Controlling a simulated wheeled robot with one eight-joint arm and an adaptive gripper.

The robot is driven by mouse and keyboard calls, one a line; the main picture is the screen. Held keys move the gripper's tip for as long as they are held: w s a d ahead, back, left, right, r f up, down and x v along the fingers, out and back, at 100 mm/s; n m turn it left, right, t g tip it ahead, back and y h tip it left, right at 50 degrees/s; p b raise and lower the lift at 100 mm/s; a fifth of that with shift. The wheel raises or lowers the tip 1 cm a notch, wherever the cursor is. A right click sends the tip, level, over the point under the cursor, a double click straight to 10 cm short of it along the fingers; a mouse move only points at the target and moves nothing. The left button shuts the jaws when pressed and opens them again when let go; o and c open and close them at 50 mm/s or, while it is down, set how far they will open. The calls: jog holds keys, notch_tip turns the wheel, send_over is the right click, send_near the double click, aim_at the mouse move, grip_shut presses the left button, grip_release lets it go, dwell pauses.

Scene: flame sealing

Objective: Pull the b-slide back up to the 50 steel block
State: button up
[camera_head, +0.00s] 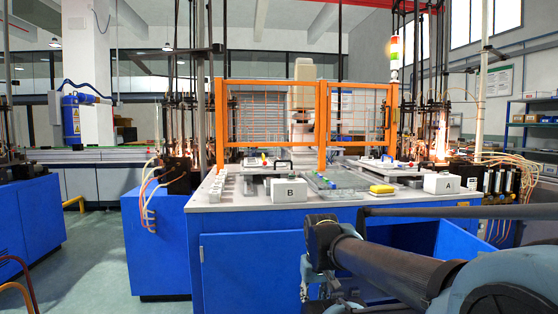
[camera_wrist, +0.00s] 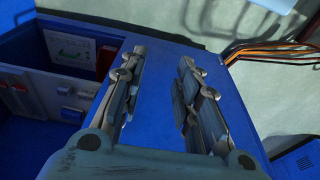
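The white block marked B (camera_head: 290,190) stands at the front of the workbench, left of centre. Behind it is a plate with a dark handle (camera_head: 283,165), which looks like the b-slide. Small pale blocks (camera_head: 218,186) line the bench's left edge; their markings are too small to read, so I cannot tell the 50 steel block. My gripper is open and empty in the wrist view (camera_wrist: 161,58), with its two fingers apart above a blue surface. In the head view my arm ends in front of the bench, apart from the slide; the fingers are not clear there.
The white block marked A (camera_head: 442,184), a yellow block (camera_head: 382,189) and a clear tray (camera_head: 335,181) are on the bench. An orange guard frame (camera_head: 322,125) stands behind. Flames (camera_head: 440,140) burn at the right. An open blue bin (camera_head: 448,243) is beside the bench.

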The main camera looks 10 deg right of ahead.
jog(key=shift+a, duration=0.4)
jog(key=shift+s+r, duration=0.1)
